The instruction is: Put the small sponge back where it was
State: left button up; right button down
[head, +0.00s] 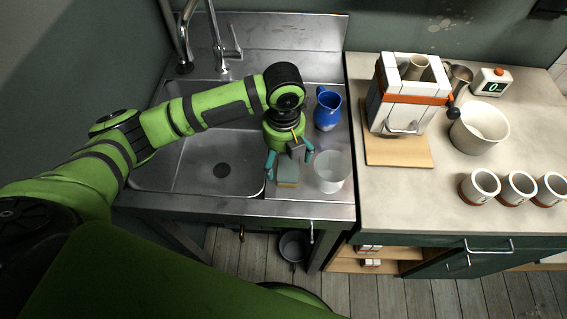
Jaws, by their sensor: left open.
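The small sponge (288,173), grey-green on top with a paler lower side, sits on the steel drainboard (300,201) to the right of the sink basin. My left gripper (288,162) is directly over the sponge, pointing down, with its teal fingers spread to either side of it. The jaws are open. I cannot tell whether a finger touches the sponge. The gripper body hides the area behind the sponge. My right gripper is not in view.
A translucent tub (331,172) stands close to the right of the sponge. A blue jug (328,110) stands behind it. The sink basin (205,150) is empty. A counter at right holds a plaster mould (402,98), a white bucket (478,128), a scale (491,81) and several mugs (517,187).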

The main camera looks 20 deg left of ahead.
aim_at(284, 166)
pick_arm(q)
notch_tip(284, 166, up, 8)
jog(key=shift+b, duration=0.4)
jog(key=shift+f, duration=0.15)
